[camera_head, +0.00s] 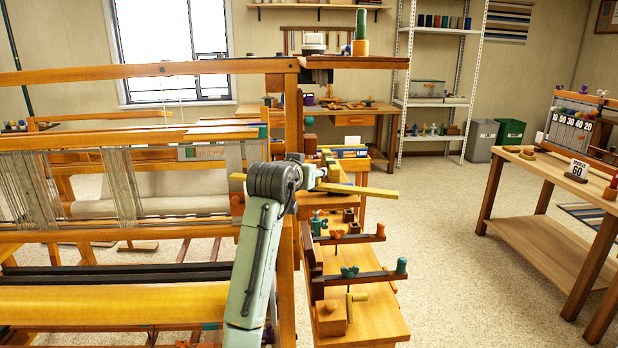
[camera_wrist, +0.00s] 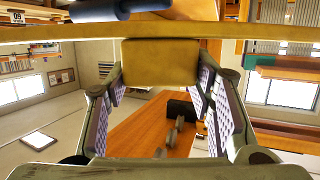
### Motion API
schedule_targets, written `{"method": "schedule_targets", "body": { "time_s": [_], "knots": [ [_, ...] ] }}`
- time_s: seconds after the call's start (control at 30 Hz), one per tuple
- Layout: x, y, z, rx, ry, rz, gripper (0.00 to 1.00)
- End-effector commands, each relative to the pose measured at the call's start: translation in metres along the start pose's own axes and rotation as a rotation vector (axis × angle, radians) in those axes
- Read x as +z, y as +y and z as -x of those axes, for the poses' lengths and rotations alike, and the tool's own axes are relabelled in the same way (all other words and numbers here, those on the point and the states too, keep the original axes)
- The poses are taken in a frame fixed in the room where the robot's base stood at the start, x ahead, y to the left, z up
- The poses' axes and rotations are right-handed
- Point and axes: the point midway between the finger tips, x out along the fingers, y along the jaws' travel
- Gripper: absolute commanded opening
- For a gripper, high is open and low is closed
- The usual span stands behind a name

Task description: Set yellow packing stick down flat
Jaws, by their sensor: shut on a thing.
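The yellow packing stick (camera_head: 368,190) is held up in the air, roughly level, running left to right across the head view. My gripper (camera_head: 312,179) is shut on it near its middle, and my arm hides part of the stick. In the wrist view the stick (camera_wrist: 60,34) crosses the top of the picture as a long bar. A yellow block-like part (camera_wrist: 160,62) sits between the finger pads, apparently part of the stick. The stick's underside and any contact with things behind it cannot be told.
A narrow wooden bench (camera_head: 375,318) with clamps, pegs and blocks stands below and right of my gripper. The large floor loom (camera_head: 150,302) fills the left. A side table (camera_head: 550,172) with a number board stands at the right. The floor (camera_head: 450,255) between is clear.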

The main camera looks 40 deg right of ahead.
Motion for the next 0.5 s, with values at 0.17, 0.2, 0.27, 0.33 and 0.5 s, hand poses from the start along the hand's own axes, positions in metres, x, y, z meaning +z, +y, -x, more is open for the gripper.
{"method": "schedule_targets", "body": {
  "time_s": [0.17, 0.2, 0.27, 0.33, 0.5],
  "knots": [
    [0.012, 0.001, -0.006, 0.0, -0.003, 0.003, 0.2],
    [0.018, 0.001, -0.008, 0.0, -0.003, 0.003, 0.2],
    [0.025, 0.001, -0.01, -0.001, -0.003, 0.003, 0.2],
    [0.03, 0.001, -0.011, 0.0, 0.0, 0.001, 0.2],
    [0.034, 0.001, -0.012, -0.001, 0.001, -0.001, 0.2]
  ]
}}
